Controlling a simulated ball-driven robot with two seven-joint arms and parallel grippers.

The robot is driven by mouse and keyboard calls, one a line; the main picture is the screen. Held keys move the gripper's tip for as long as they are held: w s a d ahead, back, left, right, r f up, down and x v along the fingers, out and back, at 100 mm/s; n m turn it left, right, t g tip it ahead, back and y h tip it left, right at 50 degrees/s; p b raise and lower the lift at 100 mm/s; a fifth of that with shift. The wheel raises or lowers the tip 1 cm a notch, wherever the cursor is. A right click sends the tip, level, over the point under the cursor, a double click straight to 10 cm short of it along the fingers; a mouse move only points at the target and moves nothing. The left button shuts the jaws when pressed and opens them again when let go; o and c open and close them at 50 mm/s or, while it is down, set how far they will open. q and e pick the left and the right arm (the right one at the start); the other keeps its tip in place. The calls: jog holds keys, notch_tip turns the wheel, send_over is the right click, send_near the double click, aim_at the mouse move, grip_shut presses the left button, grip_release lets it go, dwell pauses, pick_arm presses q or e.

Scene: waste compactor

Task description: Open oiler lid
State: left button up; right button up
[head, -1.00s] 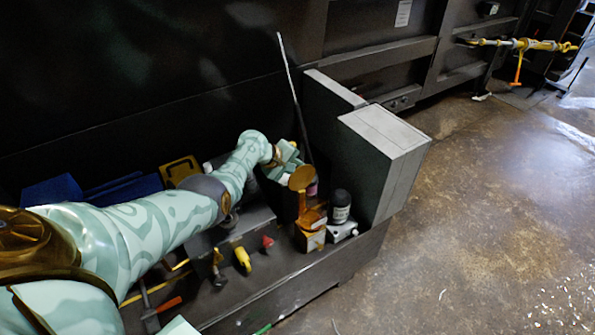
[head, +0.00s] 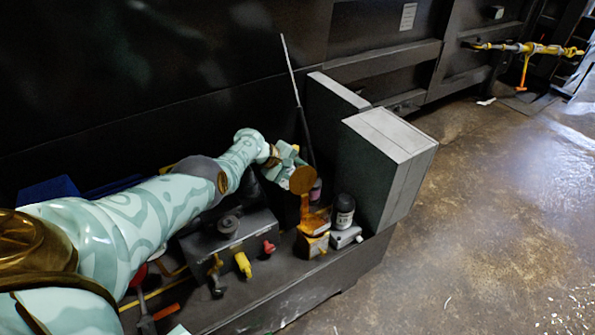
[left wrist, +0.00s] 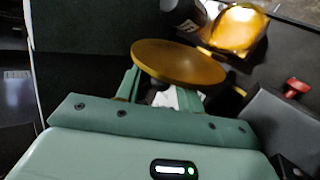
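The amber oiler (head: 314,222) stands on the dark bench beside a black bottle. Its round orange lid (head: 303,180) is raised above the body, joined by a narrow upright part. In the left wrist view the lid (left wrist: 178,63) is a tilted disc directly beyond my fingers, with the glossy oiler body (left wrist: 238,30) behind it. My left gripper (head: 286,163) is just behind and left of the lid. In the left wrist view its fingers (left wrist: 166,92) look apart, partly hidden by the lid; contact is unclear. My right gripper is not in view.
The black bottle (head: 343,211) stands right of the oiler, before a tall grey box (head: 390,165). A valve block with a red knob (head: 269,247) and a yellow handle (head: 243,264) sits to the left. A thin rod (head: 296,95) rises behind. The floor at right is mostly clear.

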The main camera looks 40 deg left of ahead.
pick_arm(q)
jog(key=shift+r, duration=0.1)
